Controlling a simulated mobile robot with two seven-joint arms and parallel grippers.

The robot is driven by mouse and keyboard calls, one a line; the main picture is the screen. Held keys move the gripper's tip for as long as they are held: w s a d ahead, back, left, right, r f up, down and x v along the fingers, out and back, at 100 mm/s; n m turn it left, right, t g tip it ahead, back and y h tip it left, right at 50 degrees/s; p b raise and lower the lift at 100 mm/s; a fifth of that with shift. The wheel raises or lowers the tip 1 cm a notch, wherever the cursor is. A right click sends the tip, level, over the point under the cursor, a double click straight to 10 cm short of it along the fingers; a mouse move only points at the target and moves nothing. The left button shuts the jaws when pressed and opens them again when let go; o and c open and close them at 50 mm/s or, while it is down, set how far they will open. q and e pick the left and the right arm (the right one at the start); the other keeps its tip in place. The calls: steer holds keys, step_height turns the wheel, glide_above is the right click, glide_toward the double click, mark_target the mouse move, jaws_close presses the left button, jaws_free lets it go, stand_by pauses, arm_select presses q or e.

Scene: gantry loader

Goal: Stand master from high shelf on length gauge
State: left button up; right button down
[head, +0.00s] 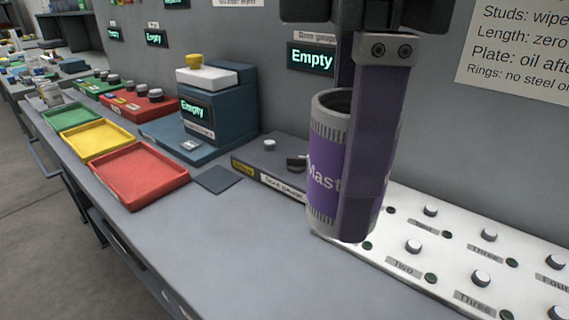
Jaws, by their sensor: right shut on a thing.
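The master (325,178) is a grey, hollow-topped cylinder with a purple band reading "Mast". It is upright, slightly tilted in the picture, in front of the bench's back panel. My right gripper (350,195) comes down from the top and is shut on it; one long finger covers its right side. The bottom of the master appears above the bench beside the white panel; I cannot tell the gap. No length gauge label is readable. A blue instrument (222,120) with a yellow knob and an "Empty" display stands left of the master. My left gripper is not in view.
A low dark block (275,160), apparently labelled bore gauge, sits just behind and left of the master. A white panel (455,250) with several knobs lies at right. Red (143,203), yellow and green trays line the left. The bench front centre (235,240) is clear.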

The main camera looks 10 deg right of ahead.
steer(key=shift+r, duration=0.6)
steer(key=shift+r, duration=0.1)
steer(key=shift+r+p, duration=2.15)
steer(key=shift+p, duration=1.05)
